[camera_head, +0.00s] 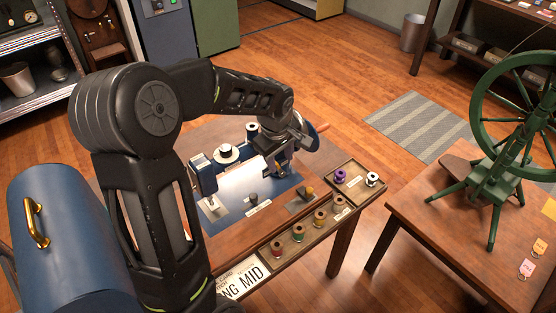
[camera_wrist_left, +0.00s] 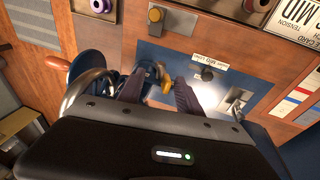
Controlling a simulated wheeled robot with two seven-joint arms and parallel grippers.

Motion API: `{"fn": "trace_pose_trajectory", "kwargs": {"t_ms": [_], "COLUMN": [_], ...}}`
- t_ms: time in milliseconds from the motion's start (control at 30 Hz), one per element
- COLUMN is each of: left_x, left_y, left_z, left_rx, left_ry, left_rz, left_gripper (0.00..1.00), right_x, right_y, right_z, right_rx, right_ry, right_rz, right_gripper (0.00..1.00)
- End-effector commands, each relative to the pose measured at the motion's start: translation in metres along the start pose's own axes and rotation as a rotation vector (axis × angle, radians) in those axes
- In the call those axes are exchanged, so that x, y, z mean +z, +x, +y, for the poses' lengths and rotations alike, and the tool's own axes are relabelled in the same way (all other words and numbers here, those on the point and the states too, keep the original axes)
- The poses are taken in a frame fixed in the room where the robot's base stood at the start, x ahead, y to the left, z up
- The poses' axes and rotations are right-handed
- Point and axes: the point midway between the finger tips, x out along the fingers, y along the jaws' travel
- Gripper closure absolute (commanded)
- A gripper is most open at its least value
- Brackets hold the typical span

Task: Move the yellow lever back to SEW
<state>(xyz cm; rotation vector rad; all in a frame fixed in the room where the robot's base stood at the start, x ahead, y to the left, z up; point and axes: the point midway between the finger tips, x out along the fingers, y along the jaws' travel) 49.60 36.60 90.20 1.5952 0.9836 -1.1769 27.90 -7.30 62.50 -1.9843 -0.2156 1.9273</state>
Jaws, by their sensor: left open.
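The blue sewing machine (camera_head: 204,176) stands on a wooden table beneath my left arm. My left gripper (camera_head: 283,168) is low at the machine's right end. In the left wrist view, my left gripper (camera_wrist_left: 160,88) is open, with its two dark fingers apart. A small yellow lever (camera_wrist_left: 167,83) on the blue machine shows between them, nearer the right finger. I cannot tell whether a finger touches it. Its base and the SEW mark are not readable. My right gripper is not in view.
A wooden tray (camera_head: 331,234) with several thread spools lines the table's front and right edge. A dark knob (camera_wrist_left: 207,74) with a label stands on the bed. A green spinning wheel (camera_head: 490,180) stands on another table at right. A wooden crank handle (camera_head: 321,128) projects behind my gripper.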

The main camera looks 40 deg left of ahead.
Motion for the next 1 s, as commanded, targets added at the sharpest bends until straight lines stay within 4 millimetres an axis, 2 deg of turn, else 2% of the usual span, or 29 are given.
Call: {"fn": "trace_pose_trajectory", "kwargs": {"t_ms": [1000], "left_x": [0.001], "left_y": [0.003], "left_z": [0.016], "left_rx": [0.001], "left_ry": [0.0], "left_rz": [0.0], "left_gripper": [0.58], "right_x": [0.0], "right_y": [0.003], "right_z": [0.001], "right_rx": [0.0], "right_ry": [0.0], "right_rz": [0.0], "right_gripper": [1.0]}}
